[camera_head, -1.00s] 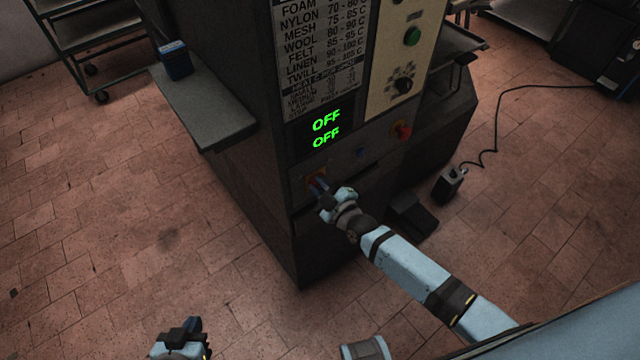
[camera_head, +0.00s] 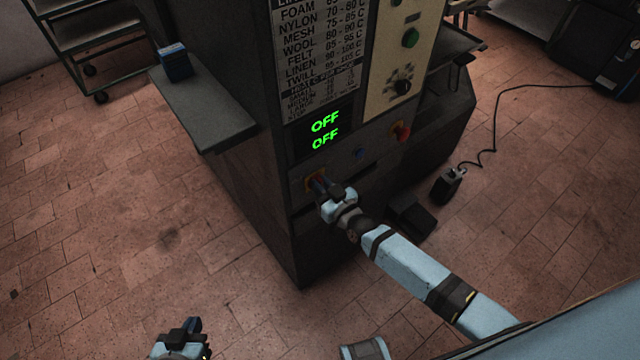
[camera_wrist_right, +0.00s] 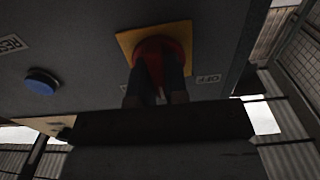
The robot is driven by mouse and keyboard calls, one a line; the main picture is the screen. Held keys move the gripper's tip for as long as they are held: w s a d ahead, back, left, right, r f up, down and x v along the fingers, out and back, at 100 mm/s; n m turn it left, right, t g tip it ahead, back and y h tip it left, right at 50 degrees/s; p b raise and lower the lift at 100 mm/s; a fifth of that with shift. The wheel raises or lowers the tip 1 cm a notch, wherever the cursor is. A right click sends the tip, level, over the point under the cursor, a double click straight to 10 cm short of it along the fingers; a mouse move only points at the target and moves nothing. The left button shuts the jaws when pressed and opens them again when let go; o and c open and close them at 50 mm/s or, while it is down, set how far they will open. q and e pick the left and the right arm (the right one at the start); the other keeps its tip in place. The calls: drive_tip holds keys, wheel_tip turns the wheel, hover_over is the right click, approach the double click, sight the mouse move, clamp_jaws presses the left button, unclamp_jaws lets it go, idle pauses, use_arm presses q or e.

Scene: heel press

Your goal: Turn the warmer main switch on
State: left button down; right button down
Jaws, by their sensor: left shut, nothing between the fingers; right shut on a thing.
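The main switch, a red knob on a yellow-orange plate, is on the lower front of the dark machine; its plate (camera_head: 313,179) shows beside my right gripper (camera_head: 319,184). In the right wrist view my right gripper (camera_wrist_right: 154,92) is shut on the red knob (camera_wrist_right: 160,50), one finger on each side of it. An "OFF" label (camera_wrist_right: 208,79) is beside the yellow plate (camera_wrist_right: 126,42). The machine display (camera_head: 325,130) shows OFF on two green lines. My left gripper (camera_head: 192,324) is shut and empty at the bottom left, away from the machine.
A blue button (camera_head: 360,153) and a red knob (camera_head: 401,131) are right of the switch. Above them are a green button (camera_head: 411,37) and a black dial (camera_head: 402,87). A shelf (camera_head: 215,120) juts out left. A pedal (camera_head: 411,217) is on the floor.

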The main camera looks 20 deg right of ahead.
drive_tip(key=m, duration=0.5)
drive_tip(key=shift+d+f+b, duration=0.1)
drive_tip(key=shift+b, duration=0.25)
drive_tip(key=shift+d+m+b, duration=0.1)
drive_tip(key=shift+m+b, duration=0.25)
drive_tip(key=shift+m, duration=1.65)
drive_tip(key=c, duration=1.1)
unclamp_jaws()
drive_tip(key=shift+c, duration=0.2)
drive_tip(key=v, duration=1.3)
drive_tip(key=shift+s, duration=0.35)
drive_tip(key=shift+d, duration=0.15)
